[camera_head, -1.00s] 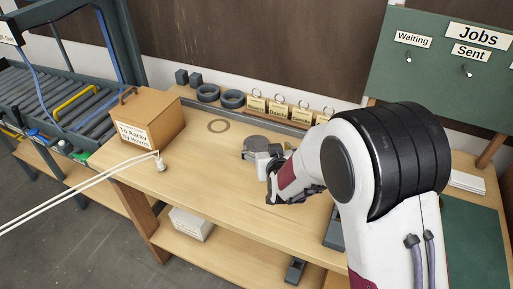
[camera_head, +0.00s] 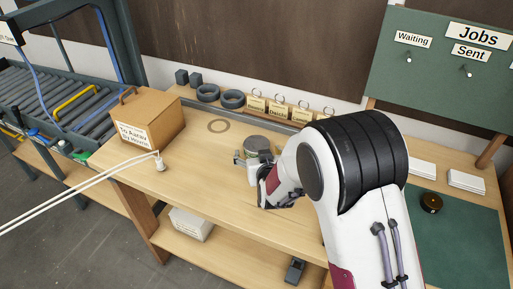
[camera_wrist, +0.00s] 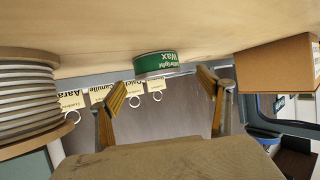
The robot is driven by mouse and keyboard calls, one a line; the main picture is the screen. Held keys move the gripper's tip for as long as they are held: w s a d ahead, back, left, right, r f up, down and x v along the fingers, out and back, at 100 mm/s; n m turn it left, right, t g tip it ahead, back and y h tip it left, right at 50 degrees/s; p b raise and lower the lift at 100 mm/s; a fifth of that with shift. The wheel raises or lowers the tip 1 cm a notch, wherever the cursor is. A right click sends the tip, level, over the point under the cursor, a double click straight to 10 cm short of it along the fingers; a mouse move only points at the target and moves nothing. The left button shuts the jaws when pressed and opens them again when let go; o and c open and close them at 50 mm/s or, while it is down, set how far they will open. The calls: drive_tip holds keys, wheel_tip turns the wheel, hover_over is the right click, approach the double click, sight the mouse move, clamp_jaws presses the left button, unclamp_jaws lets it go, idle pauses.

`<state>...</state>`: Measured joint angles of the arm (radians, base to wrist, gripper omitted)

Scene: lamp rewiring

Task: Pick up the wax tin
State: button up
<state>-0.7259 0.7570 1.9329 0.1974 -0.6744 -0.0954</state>
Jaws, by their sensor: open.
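The wax tin (camera_wrist: 155,64) is a short round tin with a green side and a light "Wax" label, upside down in the wrist view. It stands on the wooden bench. In the head view, a round grey lid, apparently the tin's (camera_head: 258,143), shows just beyond my gripper (camera_head: 250,170). My gripper is open and empty. In the wrist view its two fingers (camera_wrist: 163,88) are spread, with the tin seen in line with the gap, beyond the tips. The tin's lower side is partly hidden by my gripper in the head view.
A cardboard box (camera_head: 148,118) stands at the bench's left, beside a white-corded plug (camera_head: 160,163). A striped spool (camera_wrist: 28,95) is close in the wrist view. A brown round object (camera_head: 431,203) lies on the green mat (camera_head: 455,245).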

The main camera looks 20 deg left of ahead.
sight(257, 147)
drive_tip(key=shift+w+a+f, duration=0.25)
drive_tip(key=shift+w+a, duration=0.05)
drive_tip(key=shift+w, duration=0.2)
drive_tip(key=shift+x, duration=2.6)
drive_tip(key=shift+w+d+r, duration=0.1)
drive_tip(key=shift+d+r, duration=0.05)
drive_tip(key=c, duration=1.3)
